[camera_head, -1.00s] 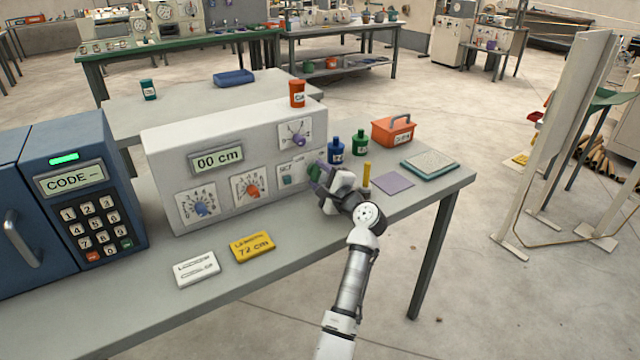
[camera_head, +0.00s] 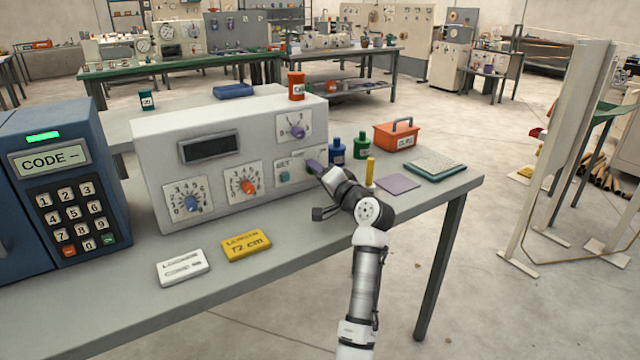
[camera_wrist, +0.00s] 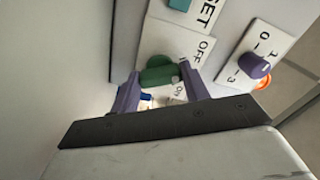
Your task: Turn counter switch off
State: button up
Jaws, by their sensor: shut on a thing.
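The counter is a pale grey box (camera_head: 240,120) on the bench, with a dark, blank display (camera_head: 210,147). Its switch is a green knob (camera_wrist: 157,74) on a white plate at the panel's right end, between printed OFF and ON labels in the wrist view. My gripper (camera_wrist: 161,82) is shut on the green knob, one purple finger on each side. In the head view my gripper (camera_head: 316,167) is at the panel's lower right and largely hides the knob. I cannot tell exactly which label the knob points at.
The panel also carries a teal SET button (camera_head: 285,176), a purple dial (camera_head: 298,132), an orange dial (camera_head: 248,187) and a blue dial (camera_head: 191,203). Blue (camera_head: 337,147) and green (camera_head: 361,146) bottles and a yellow peg (camera_head: 370,170) stand close right of my gripper.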

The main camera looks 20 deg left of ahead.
jog(key=shift+f+n+b, duration=0.1)
jog(key=shift+n+b, duration=0.6)
jog(key=shift+n, duration=0.3)
jog(key=o, duration=1)
jog(key=shift+d, duration=0.1)
jog(key=b+v, duration=0.1)
jog(key=v, duration=1.2)
jog(key=shift+s+d+b, duration=0.2)
jog(key=shift+s+b, duration=0.05)
jog(key=shift+b, duration=0.05)
